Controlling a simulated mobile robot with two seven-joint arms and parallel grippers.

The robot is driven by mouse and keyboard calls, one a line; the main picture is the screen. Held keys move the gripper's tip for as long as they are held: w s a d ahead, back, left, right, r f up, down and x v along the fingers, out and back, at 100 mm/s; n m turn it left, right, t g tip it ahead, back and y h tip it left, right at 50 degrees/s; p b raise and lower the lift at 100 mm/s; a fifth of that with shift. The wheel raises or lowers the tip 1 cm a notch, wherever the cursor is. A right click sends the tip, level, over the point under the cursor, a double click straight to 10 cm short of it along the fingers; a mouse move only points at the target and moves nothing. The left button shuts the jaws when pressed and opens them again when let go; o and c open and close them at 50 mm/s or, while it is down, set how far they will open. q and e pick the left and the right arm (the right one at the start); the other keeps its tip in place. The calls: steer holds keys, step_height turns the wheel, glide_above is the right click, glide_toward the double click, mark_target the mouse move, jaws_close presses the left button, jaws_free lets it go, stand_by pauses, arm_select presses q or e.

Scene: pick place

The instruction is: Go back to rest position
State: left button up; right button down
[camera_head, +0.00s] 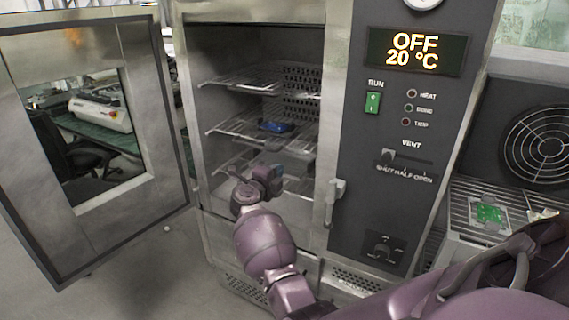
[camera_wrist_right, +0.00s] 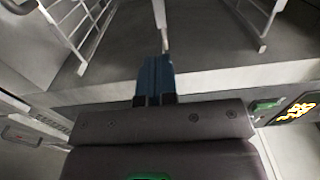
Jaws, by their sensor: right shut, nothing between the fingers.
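My right gripper (camera_head: 272,172) is in front of the open oven chamber in the head view, below the middle rack, with my purple arm reaching up to it from the lower right. In the right wrist view its blue fingers (camera_wrist_right: 155,78) are shut together with nothing between them. My left gripper is in neither view.
The oven door (camera_head: 22,165) stands wide open on the left. The control panel (camera_head: 400,150) reads OFF, 20 °C. A door latch (camera_head: 334,196) juts out right of the gripper. A green board (camera_head: 488,213) lies on a rack at the right.

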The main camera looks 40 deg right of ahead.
steer(key=shift+v, duration=0.9)
steer(key=w+a+r+n+t+y, duration=0.35)
steer(key=a+r+n+t, duration=0.45)
steer(key=r+n+t, duration=0.3)
steer(key=s+a+f+n+t+y, duration=0.35)
steer(key=a+n+y, duration=0.25)
steer(key=n+y, duration=0.45)
steer(key=s+a+f+n+g+y, duration=0.2)
steer(key=s+f+n+g, duration=0.7)
steer(key=s+f, duration=2)
steer(key=s+a+n, duration=0.1)
steer(key=s+n, duration=0.1)
steer(key=s, duration=0.1)
steer(key=shift+s+f+g, duration=0.35)
steer(key=shift+f, duration=0.05)
